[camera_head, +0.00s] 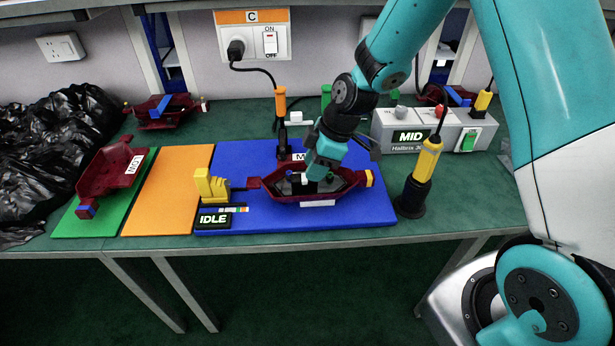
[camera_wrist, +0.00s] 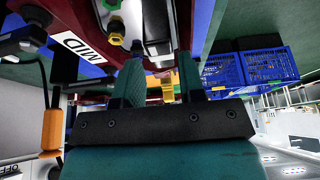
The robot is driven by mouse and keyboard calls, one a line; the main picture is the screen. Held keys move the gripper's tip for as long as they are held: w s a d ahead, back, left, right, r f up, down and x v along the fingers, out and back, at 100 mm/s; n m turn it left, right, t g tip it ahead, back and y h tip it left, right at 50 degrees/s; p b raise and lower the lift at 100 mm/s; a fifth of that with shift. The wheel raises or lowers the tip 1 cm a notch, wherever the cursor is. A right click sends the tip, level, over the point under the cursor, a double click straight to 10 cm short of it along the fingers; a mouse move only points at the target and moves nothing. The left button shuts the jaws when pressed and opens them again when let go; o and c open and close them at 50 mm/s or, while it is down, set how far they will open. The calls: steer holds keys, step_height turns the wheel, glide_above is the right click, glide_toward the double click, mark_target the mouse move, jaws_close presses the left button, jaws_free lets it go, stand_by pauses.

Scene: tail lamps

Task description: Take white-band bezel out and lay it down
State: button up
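A dark red bezel (camera_head: 340,193) sits on the blue board in the middle of the bench, with a grey and black part inside it. I cannot tell for sure that this is the white-band bezel. My gripper (camera_head: 312,180) points down over the bezel's middle. In the wrist view its two teal fingers (camera_wrist: 160,82) stand apart with a gap between them. Their tips and any contact with the bezel are partly hidden.
A yellow toggle clamp (camera_head: 211,186) and IDLE sign stand left of the bezel. A yellow-black screwdriver (camera_head: 427,160) stands right. A LOW-labelled red bezel (camera_head: 108,170) lies on the green board (camera_head: 90,225); another (camera_head: 165,112) lies behind. The orange board (camera_head: 165,190) is clear.

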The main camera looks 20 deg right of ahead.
steer(key=shift+x, duration=2.1)
steer(key=shift+c, duration=0.2)
steer(key=c, duration=0.6)
steer(key=shift+r+p, duration=1.1)
steer(key=shift+r, duration=0.45)
steer(key=shift+r+p, duration=0.65)
steer(key=shift+r, duration=0.25)
